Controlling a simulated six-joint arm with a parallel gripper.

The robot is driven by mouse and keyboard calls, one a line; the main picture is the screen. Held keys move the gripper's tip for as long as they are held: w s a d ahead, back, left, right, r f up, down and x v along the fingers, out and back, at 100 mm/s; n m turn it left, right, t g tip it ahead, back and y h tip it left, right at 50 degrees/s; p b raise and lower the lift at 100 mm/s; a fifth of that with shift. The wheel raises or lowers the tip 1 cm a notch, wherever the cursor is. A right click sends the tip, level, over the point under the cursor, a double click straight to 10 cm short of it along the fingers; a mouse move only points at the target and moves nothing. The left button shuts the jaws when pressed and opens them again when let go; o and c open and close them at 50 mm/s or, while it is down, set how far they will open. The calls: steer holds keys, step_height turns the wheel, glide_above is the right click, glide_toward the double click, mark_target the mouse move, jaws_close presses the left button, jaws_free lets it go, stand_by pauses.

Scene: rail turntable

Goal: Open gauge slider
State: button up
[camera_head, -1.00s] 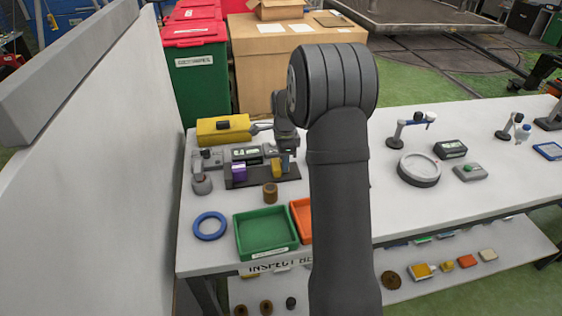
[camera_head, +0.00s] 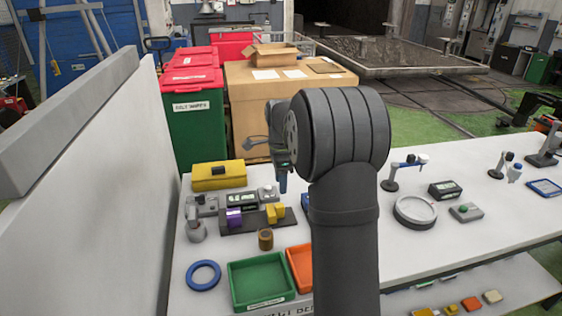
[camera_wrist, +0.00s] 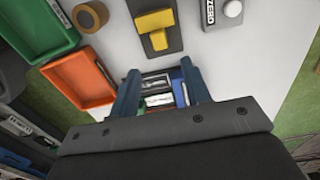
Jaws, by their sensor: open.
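The gauge is a dark flat base (camera_head: 243,228) on the white bench, with a small display (camera_head: 242,199) behind. A purple block (camera_head: 234,218) sits at its left and the yellow slider (camera_head: 275,212) near its right end, with a gap between them. In the wrist view the yellow slider (camera_wrist: 155,38) is a T-shaped piece at the top, beyond my fingertips. My gripper (camera_wrist: 160,88) is open, with nothing gripped; the fingers are apart from the slider. In the head view my gripper (camera_head: 283,180) is above and behind the slider, partly hidden by my arm.
A brown cylinder (camera_head: 265,239), green tray (camera_head: 262,282), orange tray (camera_wrist: 78,78) and blue ring (camera_head: 203,275) stand in front of the gauge. A yellow case (camera_head: 219,176) lies behind. A dark-and-blue item (camera_wrist: 160,98) shows between my fingers, below them. A white wall bounds the left.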

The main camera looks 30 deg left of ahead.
step_height(320, 180, up, 7)
glide_above(279, 205)
steer(key=shift+w+d, duration=0.2)
steer(key=shift+d, duration=0.05)
steer(key=shift+f, duration=0.2)
step_height(279, 205, down, 17)
steer(key=shift+f, duration=0.1)
steer(key=shift+s+a, duration=0.2)
steer(key=shift+a, duration=0.05)
stand_by(0.5)
